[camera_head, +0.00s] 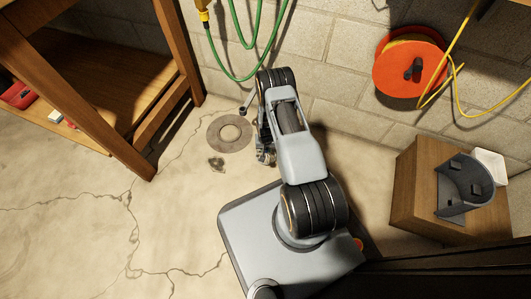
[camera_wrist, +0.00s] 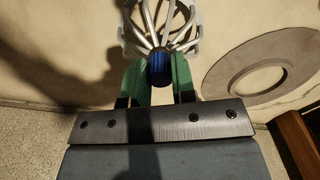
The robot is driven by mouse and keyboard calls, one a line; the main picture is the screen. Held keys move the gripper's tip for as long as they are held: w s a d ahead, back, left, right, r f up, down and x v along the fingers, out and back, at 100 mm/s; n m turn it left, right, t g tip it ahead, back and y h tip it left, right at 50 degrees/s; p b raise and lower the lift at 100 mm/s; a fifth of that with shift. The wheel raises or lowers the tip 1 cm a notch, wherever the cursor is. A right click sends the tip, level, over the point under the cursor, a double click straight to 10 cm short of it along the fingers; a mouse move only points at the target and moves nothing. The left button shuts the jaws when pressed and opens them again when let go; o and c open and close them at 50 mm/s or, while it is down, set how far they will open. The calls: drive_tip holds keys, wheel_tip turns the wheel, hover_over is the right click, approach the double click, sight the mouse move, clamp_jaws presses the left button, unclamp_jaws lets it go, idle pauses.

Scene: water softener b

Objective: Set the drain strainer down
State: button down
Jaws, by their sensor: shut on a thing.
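The drain strainer (camera_wrist: 160,22) shows at the top of the wrist view as a pale grey cage of curved ribs. A blue part (camera_wrist: 160,66) at its near end sits between the green fingers of my gripper (camera_wrist: 160,75). My gripper is shut on this part. The strainer's far end is cut off by the frame. In the head view my gripper (camera_head: 266,156) hangs low beside my arm, right of a flat grey ring (camera_head: 243,133) on the floor. My arm hides much of it there. Whether the strainer touches the floor I cannot tell.
The grey ring also shows right of the strainer in the wrist view (camera_wrist: 227,82). A small dark object (camera_head: 217,163) lies below it. A wooden bench (camera_head: 120,75) stands left, a wooden box (camera_head: 410,195) right. A green hose (camera_head: 253,75) hangs behind. Floor at lower left is clear.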

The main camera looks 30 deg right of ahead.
sight(266, 151)
drive_tip(key=shift+f+b, duration=0.45)
drive_tip(key=shift+f, duration=1.05)
drive_tip(key=shift+f, duration=0.15)
drive_tip(key=c, duration=0.9)
unclamp_jaws()
drive_tip(key=shift+c, duration=0.2)
